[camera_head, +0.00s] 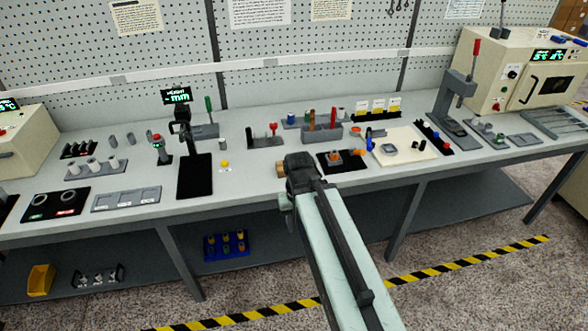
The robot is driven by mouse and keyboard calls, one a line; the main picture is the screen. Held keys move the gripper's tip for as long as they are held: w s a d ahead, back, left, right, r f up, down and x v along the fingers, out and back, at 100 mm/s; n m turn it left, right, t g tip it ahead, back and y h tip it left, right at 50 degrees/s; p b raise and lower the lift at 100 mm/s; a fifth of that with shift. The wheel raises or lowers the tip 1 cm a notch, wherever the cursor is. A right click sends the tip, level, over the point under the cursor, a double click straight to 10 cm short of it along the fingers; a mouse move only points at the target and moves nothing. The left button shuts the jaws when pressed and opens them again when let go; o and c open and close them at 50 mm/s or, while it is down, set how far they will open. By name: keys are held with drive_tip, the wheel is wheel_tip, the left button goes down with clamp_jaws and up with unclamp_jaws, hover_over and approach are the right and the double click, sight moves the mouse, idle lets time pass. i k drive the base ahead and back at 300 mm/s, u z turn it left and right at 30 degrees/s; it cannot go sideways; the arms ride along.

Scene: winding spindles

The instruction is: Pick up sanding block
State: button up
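My arm reaches up from the bottom of the head view, and its dark gripper (298,172) is over the front part of the workbench (260,187). A small tan-orange piece (282,170) shows at the gripper's left side. I cannot tell whether it is part of the gripper, held by it, or lying behind it. The fingers are too small and hidden to read. No thing is clearly recognisable as the sanding block. A black mat (326,166) with small orange and grey parts lies just right of the gripper.
A grey box of upright tools (322,135) stands behind the gripper. A white board (405,145) lies to the right, near a lever press (455,95) and a cream oven (515,75). A gauge stand (182,125) with a black pad (194,180) stands left. Bare bench shows between pad and gripper.

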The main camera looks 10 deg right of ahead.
sight(278, 167)
drive_tip(key=z, duration=0.05)
drive_tip(key=i, duration=1)
drive_tip(key=u, duration=2.45)
drive_tip(key=k, duration=0.45)
drive_tip(key=z, duration=0.1)
drive_tip(key=i, duration=0.45)
drive_tip(key=z, duration=0.05)
